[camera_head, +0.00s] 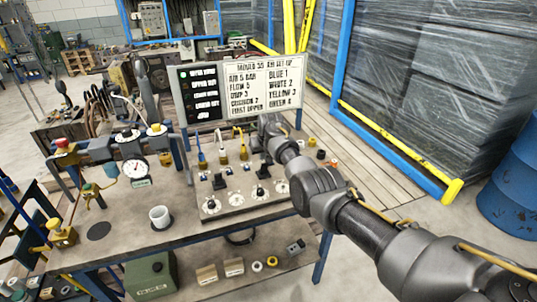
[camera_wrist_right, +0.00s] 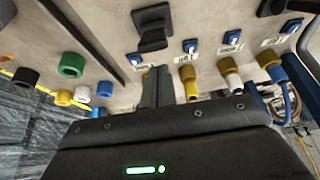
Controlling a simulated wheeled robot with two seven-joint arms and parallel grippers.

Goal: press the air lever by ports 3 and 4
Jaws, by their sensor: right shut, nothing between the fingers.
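The air panel (camera_head: 240,196) lies on the bench with two black levers and a row of ports and dials. The right-hand lever (camera_head: 263,171) stands closest to my right gripper (camera_head: 267,154); it also shows in the right wrist view (camera_wrist_right: 152,27), upright between small blue fittings. My right gripper's fingers (camera_wrist_right: 157,76) are shut and empty, apart from this lever, over the port row beside a brass port (camera_wrist_right: 188,82). The other lever (camera_head: 218,181) is further left. Port numbers are too small to read. My left gripper is out of view.
A white sign board (camera_head: 263,88) stands behind the panel. Loose coloured caps, such as a green one (camera_wrist_right: 71,65), lie beside the panel. Hoses (camera_head: 243,138) rise from the ports.

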